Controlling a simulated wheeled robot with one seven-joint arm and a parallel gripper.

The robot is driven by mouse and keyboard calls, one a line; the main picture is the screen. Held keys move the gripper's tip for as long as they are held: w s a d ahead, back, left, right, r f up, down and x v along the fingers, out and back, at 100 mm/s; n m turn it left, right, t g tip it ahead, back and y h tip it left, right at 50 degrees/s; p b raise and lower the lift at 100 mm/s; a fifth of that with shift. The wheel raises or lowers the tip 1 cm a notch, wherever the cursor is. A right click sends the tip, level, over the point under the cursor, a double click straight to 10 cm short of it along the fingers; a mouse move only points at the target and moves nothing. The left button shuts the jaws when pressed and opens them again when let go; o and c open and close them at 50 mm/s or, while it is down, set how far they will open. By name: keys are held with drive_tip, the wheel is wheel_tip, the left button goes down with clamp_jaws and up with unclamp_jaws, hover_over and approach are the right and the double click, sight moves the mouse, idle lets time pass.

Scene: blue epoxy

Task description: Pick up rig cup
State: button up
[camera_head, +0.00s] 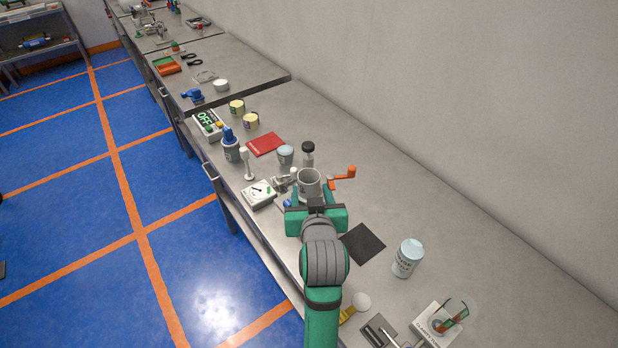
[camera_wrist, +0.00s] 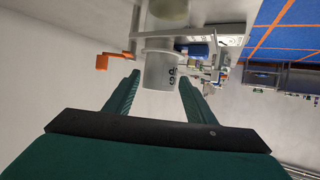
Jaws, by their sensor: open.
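A light grey cup (camera_head: 309,183) stands on the steel bench just past my gripper (camera_head: 311,196) in the head view. In the wrist view the cup (camera_wrist: 162,73) shows dark lettering, partly readable, on its side. My gripper (camera_wrist: 159,77) is open, with one green finger on each side of the cup. I see a gap between the cup and each finger, and nothing is gripped. The cup's lower part is hidden behind my gripper in the head view.
A crank with an orange handle (camera_head: 347,173) sits close right of the cup. A dark-capped bottle (camera_head: 308,153) and a blue-topped cup (camera_head: 286,155) stand behind. A white meter (camera_head: 259,194) lies left. A black mat (camera_head: 362,243) and labelled light-blue cup (camera_head: 408,258) are nearer right.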

sight(308, 179)
drive_tip(key=x, duration=1)
drive_tip(key=c, duration=0.8)
drive_tip(key=shift+r, duration=0.1)
